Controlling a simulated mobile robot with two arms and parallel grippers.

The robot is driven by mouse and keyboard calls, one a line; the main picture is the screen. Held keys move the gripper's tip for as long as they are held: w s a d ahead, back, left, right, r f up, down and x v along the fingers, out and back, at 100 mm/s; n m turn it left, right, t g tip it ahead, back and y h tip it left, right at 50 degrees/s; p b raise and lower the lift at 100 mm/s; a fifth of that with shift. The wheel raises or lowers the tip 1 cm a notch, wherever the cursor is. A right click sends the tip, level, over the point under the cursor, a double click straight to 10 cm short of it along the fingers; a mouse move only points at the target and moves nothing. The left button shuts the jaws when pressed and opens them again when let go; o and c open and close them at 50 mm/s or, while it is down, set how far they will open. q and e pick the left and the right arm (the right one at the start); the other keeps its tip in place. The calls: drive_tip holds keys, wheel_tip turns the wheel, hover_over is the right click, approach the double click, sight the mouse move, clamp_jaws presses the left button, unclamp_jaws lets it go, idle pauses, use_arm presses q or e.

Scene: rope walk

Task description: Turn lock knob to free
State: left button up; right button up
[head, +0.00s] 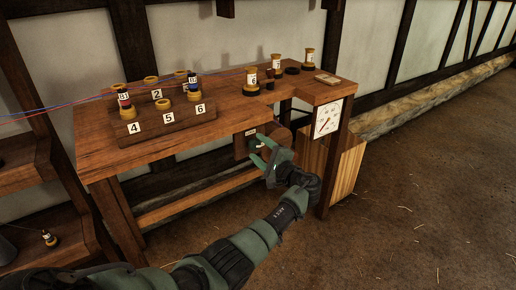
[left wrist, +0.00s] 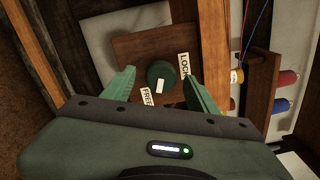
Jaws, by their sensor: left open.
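The lock knob (left wrist: 160,73) is round and dark green, on a square wooden plate (left wrist: 127,48) in the left wrist view. A white mark on it points down in the picture, between the FREE label (left wrist: 147,97) at lower left and the LOCK label (left wrist: 184,66) at right. My left gripper (left wrist: 160,80) is open, with one finger on each side of the knob; I cannot tell if either touches it. In the head view my left gripper (head: 259,148) is at the wooden block under the bench front, and its fingers largely hide the knob. My right gripper is not in view.
The wooden bench (head: 110,158) carries a numbered bobbin rack (head: 184,121) with red and blue threads running left. The floor at right is clear.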

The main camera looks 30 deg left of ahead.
use_arm(q)
drive_tip(key=v, duration=0.7)
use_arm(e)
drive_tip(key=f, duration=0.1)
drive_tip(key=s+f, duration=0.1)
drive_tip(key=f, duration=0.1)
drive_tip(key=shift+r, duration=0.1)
